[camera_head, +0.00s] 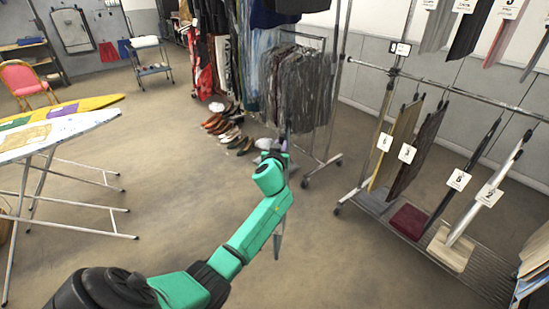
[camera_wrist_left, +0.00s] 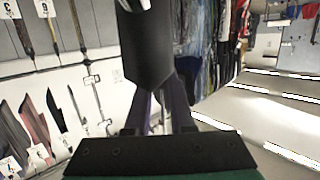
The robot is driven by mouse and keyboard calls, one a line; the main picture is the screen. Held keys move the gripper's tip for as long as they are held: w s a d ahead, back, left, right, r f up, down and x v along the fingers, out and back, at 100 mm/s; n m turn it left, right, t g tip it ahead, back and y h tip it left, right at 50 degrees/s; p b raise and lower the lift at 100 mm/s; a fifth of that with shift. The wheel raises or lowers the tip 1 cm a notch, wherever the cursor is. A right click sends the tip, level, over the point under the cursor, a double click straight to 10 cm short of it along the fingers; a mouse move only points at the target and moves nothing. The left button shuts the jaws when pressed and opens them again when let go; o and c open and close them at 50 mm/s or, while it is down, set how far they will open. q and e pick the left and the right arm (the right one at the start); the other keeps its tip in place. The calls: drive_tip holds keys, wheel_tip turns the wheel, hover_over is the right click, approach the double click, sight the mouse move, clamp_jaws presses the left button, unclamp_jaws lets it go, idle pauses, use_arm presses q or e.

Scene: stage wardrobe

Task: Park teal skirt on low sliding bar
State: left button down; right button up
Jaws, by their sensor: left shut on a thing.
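My left gripper (camera_head: 283,143) is in the middle of the head view, mostly hidden by its own wrist. In the left wrist view, which looks upside down, the gripper (camera_wrist_left: 162,112) is shut on a dark, nearly black panel (camera_wrist_left: 147,50). No teal shows on it, so I cannot tell that it is the teal skirt. A narrow grey strip (camera_head: 278,243) hangs below the arm in the head view. The low bar (camera_head: 463,97) runs along the right rack, to the right of my gripper and apart from it. My right gripper is not in view.
Tagged garments, olive (camera_head: 397,140) and dark brown (camera_head: 417,152), hang from the low bar, with narrow hangings further right. More skirts (camera_head: 470,32) hang above. A rack of grey clothes (camera_head: 300,90) and shoes (camera_head: 228,125) stand behind. Ironing boards (camera_head: 60,133) stand left; middle floor is clear.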

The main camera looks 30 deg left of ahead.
use_arm(q)
drive_tip(key=w+h, duration=0.1)
drive_tip(key=w+m+h, duration=0.1)
drive_tip(key=shift+w+d+m+t, duration=0.3)
drive_tip(key=shift+w+d+f+m+h, duration=0.15)
drive_tip(key=shift+w+f+m+h, duration=0.2)
drive_tip(key=shift+h, duration=0.25)
